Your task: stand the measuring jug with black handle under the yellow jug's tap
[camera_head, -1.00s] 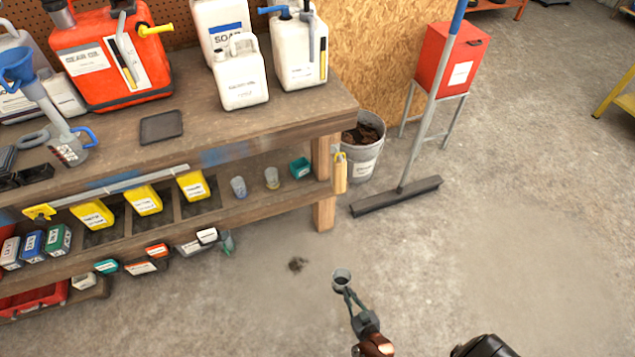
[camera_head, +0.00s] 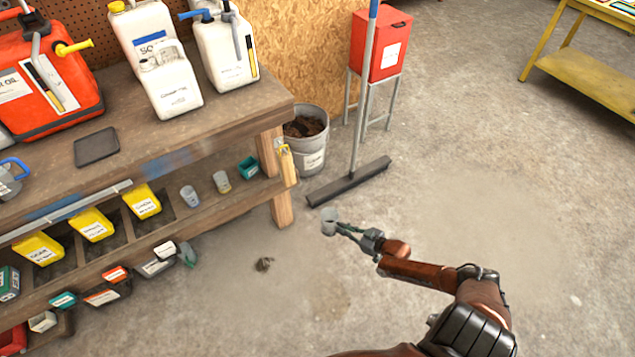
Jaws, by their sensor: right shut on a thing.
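My right gripper (camera_head: 343,228) is shut on a small grey, see-through measuring jug (camera_head: 329,220), held in the open to the right of the bench. The jug's mouth faces up. Its handle is hidden or too small to make out at the fingers, so I cannot tell its colour. I see no yellow jug with a tap. My left gripper is not in view.
The workbench (camera_head: 190,140) carries a red gear oil can (camera_head: 45,85), white jugs (camera_head: 170,85) and a dark pad (camera_head: 97,147). Its lower shelf holds yellow bins and small cups. A bucket (camera_head: 308,158), broom (camera_head: 350,181) and yellow table (camera_head: 590,75) stand beyond. The right floor is clear.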

